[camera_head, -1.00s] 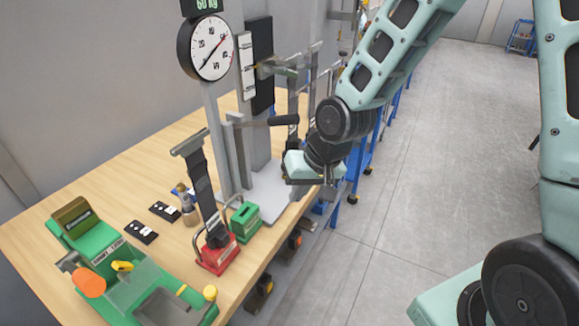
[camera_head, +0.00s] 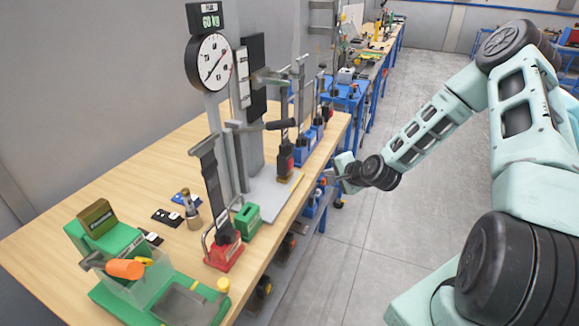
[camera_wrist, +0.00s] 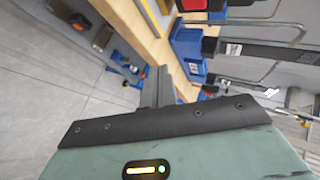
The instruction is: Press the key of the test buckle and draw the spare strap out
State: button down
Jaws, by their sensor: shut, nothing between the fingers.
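Several buckles with upright black straps stand along the bench's right edge; I cannot tell which one is the test buckle or which strap is the spare. The nearest is a red buckle block (camera_head: 224,254) with a wire loop and a tall black strap (camera_head: 213,190). Behind it is a black-and-red buckle (camera_head: 285,162) on a yellow base, then blue buckle blocks (camera_head: 304,147). My gripper (camera_head: 328,175) is shut and empty, off the bench's right edge, apart from every buckle. In the wrist view, a blue buckle block (camera_wrist: 187,46) with a black strap (camera_wrist: 262,51) lies beyond my gripper (camera_wrist: 158,85).
A dial gauge (camera_head: 210,63) reading "60 kg" stands on a post at the wooden bench (camera_head: 130,175). A black-handled lever (camera_head: 280,124) sticks out toward the edge. A green block (camera_head: 247,221) and green fixture (camera_head: 115,245) are nearer. The aisle floor (camera_head: 330,265) is clear.

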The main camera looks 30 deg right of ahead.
aim_at(293, 165)
jog(key=shift+w+a, duration=0.9)
jog(key=shift+w, duration=0.25)
jog(key=shift+w+a, duration=0.95)
jog(key=shift+w, duration=0.25)
jog(key=shift+w+a, duration=0.9)
jog(key=shift+w, duration=0.25)
jog(key=shift+w+a+b, duration=0.25)
jog(key=shift+w+b, duration=0.05)
jog(key=shift+w, duration=0.05)
jog(key=shift+w+a, duration=0.35)
jog(key=shift+w, duration=0.05)
dwell(0.5)
jog(key=shift+s+d, duration=0.6)
jog(key=shift+s, duration=0.15)
jog(key=shift+s+d, duration=0.8)
jog(key=shift+s, duration=0.2)
jog(key=shift+s+d, duration=0.75)
jog(key=shift+s, duration=0.25)
